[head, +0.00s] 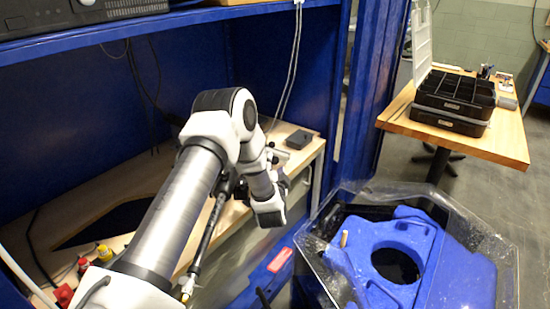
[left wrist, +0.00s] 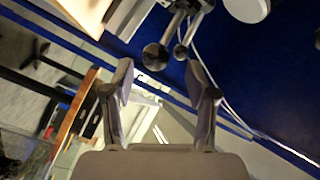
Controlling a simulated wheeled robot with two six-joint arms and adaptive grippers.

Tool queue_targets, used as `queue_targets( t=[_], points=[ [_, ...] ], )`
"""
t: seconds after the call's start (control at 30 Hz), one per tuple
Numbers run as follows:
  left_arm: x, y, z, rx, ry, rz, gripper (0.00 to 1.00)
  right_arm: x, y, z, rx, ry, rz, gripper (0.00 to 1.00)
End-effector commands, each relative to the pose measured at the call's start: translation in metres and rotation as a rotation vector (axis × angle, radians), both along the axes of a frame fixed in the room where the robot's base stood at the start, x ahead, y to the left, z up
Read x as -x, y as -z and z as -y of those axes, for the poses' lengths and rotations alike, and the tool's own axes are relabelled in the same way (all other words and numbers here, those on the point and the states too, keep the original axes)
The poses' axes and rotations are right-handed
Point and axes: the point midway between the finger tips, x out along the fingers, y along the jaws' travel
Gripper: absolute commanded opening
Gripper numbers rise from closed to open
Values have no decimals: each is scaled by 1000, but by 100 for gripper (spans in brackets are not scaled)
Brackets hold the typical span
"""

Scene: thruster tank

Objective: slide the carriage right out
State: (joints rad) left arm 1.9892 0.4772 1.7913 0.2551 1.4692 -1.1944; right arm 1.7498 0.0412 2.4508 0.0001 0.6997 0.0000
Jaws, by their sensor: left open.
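My left gripper (left wrist: 159,70) is open in the left wrist view, with its two fingers apart and nothing between them that I can see held. Past the fingertips are two grey metal bars with round ends (left wrist: 157,56), in front of a blue panel. I cannot tell whether they belong to the carriage, or how far away they are. In the head view my left arm reaches over the bench, its outer end bent down at the bench's right end; its fingers are hard to make out there. No part is clearly recognisable as the carriage. My right gripper is out of view.
A wooden bench (head: 308,160) stands under a blue shelf (head: 190,18), with a small black box (head: 299,139) on it. A clear-walled tank (head: 506,262) holds a blue part (head: 440,262) at lower right. Black trays (head: 455,98) sit on a wooden table (head: 505,140).

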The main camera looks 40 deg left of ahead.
Motion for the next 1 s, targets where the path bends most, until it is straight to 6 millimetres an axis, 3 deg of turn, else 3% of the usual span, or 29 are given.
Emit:
queue_targets(
  t=[0.2,0.47,0.6,0.63,0.87,1.0],
  points=[
    [-24,1,-21,0,-1,-1,57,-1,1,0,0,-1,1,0],
    [-26,1,-23,0,0,-2,57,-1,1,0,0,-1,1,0],
    [-26,1,-22,0,0,-2,8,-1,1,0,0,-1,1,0],
    [-26,1,-22,0,0,-2,0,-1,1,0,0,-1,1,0],
    [-27,1,-17,0,3,-2,0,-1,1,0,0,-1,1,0],
    [-31,1,10,0,8,-5,0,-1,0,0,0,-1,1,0]
  ],
)
